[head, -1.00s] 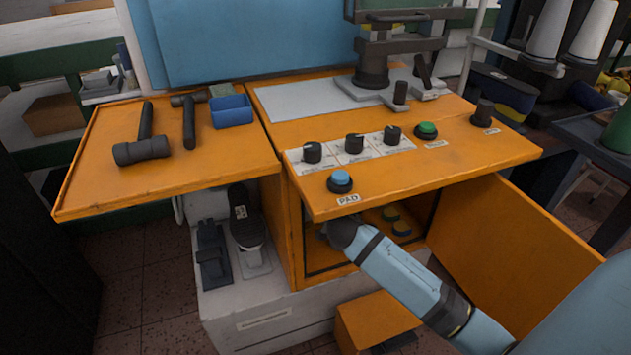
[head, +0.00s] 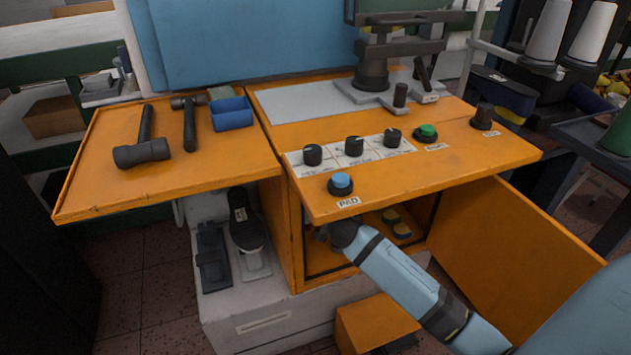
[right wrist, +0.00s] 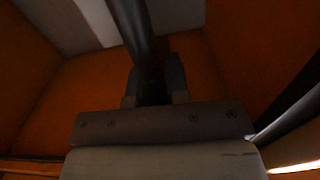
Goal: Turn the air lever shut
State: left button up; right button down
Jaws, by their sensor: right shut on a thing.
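A dark, bar-like piece (right wrist: 135,30), which looks like the air lever, runs up from between my right gripper's fingers in the right wrist view. My right gripper (right wrist: 155,88) is shut on it, inside an orange compartment. In the head view my right arm reaches into the open cabinet under the control panel. The gripper's tips and the lever are hidden there by the panel and my wrist. My left gripper is in neither view.
The cabinet door (head: 510,250) stands open to the right of my arm. The orange control panel (head: 450,165) overhangs my wrist. Round, dull yellow-green pieces (head: 402,230) sit inside the cabinet. Two hammers and a blue bin (head: 232,113) lie on the left shelf.

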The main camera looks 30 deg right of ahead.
pick_arm(q)
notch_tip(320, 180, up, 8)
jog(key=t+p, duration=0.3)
jog(key=p, duration=0.3)
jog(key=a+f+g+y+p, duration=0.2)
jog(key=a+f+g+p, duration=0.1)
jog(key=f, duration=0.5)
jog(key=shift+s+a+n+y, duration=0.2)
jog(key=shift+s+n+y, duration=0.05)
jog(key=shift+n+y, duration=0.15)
pick_arm(e)
jog(key=s+d+f+m, duration=0.2)
jog(key=d+f+m, duration=0.5)
jog(key=m, duration=1)
jog(key=shift+d+f+m, duration=0.3)
jog(key=shift+f, duration=0.25)
